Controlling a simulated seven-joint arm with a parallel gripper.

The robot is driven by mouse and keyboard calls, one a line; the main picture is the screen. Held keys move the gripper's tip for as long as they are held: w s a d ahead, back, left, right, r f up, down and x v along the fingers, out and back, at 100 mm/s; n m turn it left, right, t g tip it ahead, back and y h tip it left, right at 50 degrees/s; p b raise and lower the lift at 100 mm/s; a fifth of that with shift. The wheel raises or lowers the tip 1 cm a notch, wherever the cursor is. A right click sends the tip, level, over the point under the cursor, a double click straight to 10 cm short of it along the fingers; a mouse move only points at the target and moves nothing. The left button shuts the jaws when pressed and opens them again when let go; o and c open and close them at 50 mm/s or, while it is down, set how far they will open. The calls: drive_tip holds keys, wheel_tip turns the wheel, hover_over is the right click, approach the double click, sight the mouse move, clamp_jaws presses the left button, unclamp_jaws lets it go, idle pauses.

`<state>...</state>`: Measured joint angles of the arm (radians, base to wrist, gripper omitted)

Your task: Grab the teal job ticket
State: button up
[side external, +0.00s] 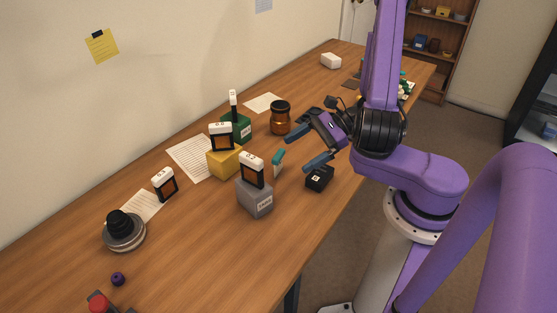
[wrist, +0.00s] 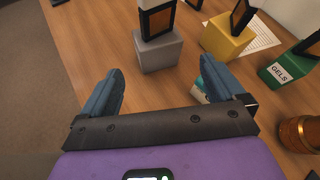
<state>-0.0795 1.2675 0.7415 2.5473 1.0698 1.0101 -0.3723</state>
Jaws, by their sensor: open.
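The teal job ticket (side external: 278,158) shows in the side view as a small upright piece, teal on top and pale below. It stands on the table between the grey block and the amber jar. In the wrist view the ticket (wrist: 197,94) shows beside the right finger, which partly hides it. My gripper (side external: 299,151) is open with nothing between its fingers, just to the right of the ticket in the side view. In the wrist view my gripper (wrist: 162,72) has its fingers spread wide. I cannot tell whether a finger touches the ticket.
A grey block (side external: 256,200), yellow block (side external: 223,163) and green block (side external: 237,130) bear upright framed pieces. An amber jar (side external: 280,119) stands behind the ticket, and a black box (side external: 319,178) in front near the table edge.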

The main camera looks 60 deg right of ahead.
sight(274, 159)
drive_tip(key=s+d+f+m+t+h, duration=0.1)
drive_tip(key=m+t+h, duration=0.1)
drive_tip(key=m, duration=0.1)
drive_tip(key=s+d+f+m+t+h, duration=0.1)
drive_tip(key=d+m+h, duration=0.1)
drive_tip(key=m, duration=0.1)
drive_tip(key=s+d+f+m+t+h, duration=0.1)
drive_tip(key=m+t+h, duration=0.1)
drive_tip(key=m, duration=0.1)
drive_tip(key=shift+s+d+m+t, duration=0.25)
drive_tip(key=shift+m+t, duration=0.05)
drive_tip(key=shift+m, duration=0.1)
drive_tip(key=shift+s+d+f+m+t+h, duration=0.15)
drive_tip(key=shift+s+d+f+m+h, duration=0.1)
drive_tip(key=shift+m+h, duration=0.2)
drive_tip(key=shift+s+d+f+m+t+h, duration=0.15)
drive_tip(key=shift+s+m+h, duration=0.1)
drive_tip(key=shift+m+h, duration=0.2)
drive_tip(key=shift+x, duration=8.65)
drive_tip(key=shift+a+f, duration=0.1)
drive_tip(key=shift+a, duration=0.05)
drive_tip(key=shift+s, duration=0.1)
drive_tip(key=c, duration=1)
